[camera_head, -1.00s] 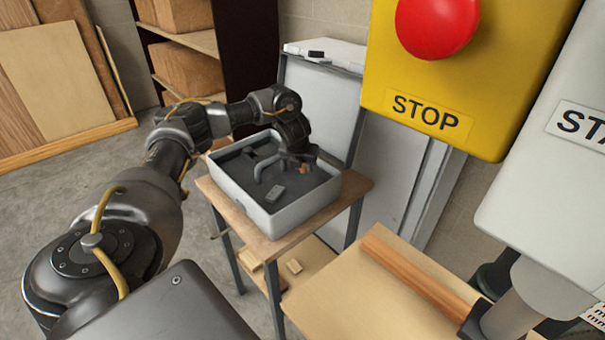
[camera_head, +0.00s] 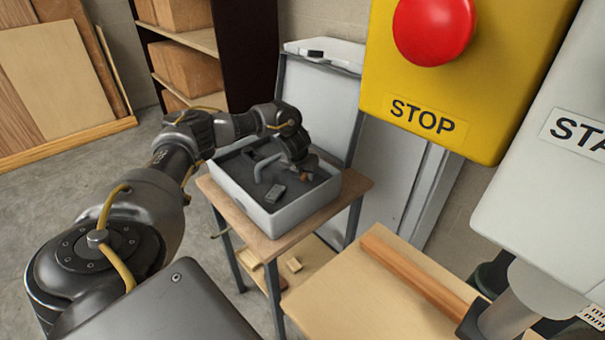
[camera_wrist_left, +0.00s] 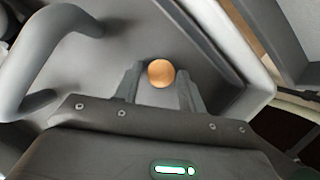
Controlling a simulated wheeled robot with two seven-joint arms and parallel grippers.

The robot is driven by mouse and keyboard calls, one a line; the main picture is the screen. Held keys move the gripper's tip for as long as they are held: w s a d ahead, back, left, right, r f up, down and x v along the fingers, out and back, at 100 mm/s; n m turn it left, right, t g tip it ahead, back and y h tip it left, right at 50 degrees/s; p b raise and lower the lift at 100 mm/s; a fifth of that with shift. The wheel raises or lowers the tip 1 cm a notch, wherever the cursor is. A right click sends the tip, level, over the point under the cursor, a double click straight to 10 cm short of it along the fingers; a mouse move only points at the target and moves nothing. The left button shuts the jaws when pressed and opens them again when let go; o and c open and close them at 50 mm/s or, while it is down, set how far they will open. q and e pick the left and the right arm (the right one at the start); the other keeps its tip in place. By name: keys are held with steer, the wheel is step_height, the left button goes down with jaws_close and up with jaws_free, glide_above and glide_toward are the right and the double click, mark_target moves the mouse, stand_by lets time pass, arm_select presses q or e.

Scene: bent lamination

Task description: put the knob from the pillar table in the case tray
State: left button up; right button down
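The knob (camera_head: 306,176) is a small round orange-brown piece inside the grey case tray (camera_head: 325,199), near its right side. In the left wrist view the knob (camera_wrist_left: 161,73) shows as a round disc over the dark tray floor, between the two fingertips. My left gripper (camera_head: 302,166) reaches down into the case tray from above. In the wrist view the fingers of the left gripper (camera_wrist_left: 160,82) stand on both sides of the knob, with narrow gaps showing, so it looks open around it. My right gripper is not in view.
A bent grey handle (camera_head: 268,168) and a small dark grey block (camera_head: 275,194) are in the tray. The handle (camera_wrist_left: 38,55) is left of the fingers in the wrist view. The raised case lid (camera_head: 320,100) stands behind. A yellow STOP box (camera_head: 395,85) hangs at upper right.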

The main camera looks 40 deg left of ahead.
arm_select(q)
steer(key=shift+o, duration=0.7)
steer(key=shift+r, duration=0.1)
steer(key=shift+r, duration=0.15)
steer(key=v, duration=1.1)
steer(key=shift+s+r+p, duration=0.2)
steer(key=shift+r+p, duration=0.1)
steer(key=shift+r, duration=0.05)
steer(key=shift+d, duration=0.1)
